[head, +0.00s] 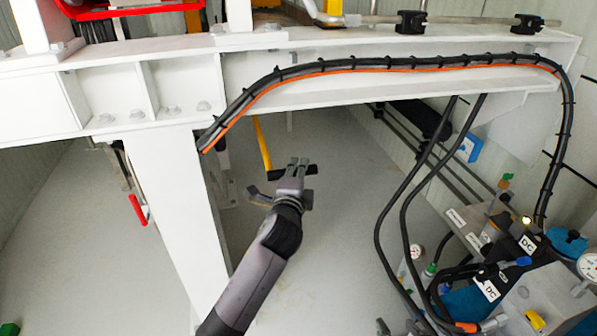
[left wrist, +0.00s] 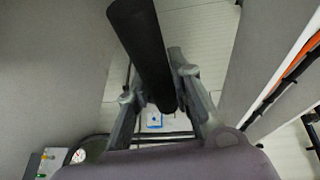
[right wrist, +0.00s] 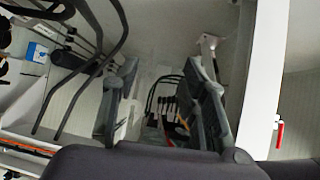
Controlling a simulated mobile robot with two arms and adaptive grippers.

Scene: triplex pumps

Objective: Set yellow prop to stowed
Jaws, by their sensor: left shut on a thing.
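The yellow prop (head: 262,143) is a thin rod that comes down from under the white beam, leaning slightly. Its lower end meets a black bar (head: 276,174) at my left gripper (head: 294,176). In the left wrist view a thick black cylinder (left wrist: 140,40) lies between the fingers of my left gripper (left wrist: 158,88), which is shut on it. I take this cylinder to be the prop's black grip; no yellow shows there. My right gripper (right wrist: 160,98) is open, with nothing visibly held between its fingers. I cannot make it out in the head view.
A white beam (head: 180,95) with a white post (head: 180,220) stands close left of my left arm. Black and orange cables (head: 390,64) run along the beam. Hoses and a pump unit (head: 500,275) fill the right. A red handle (head: 138,209) is left of the post.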

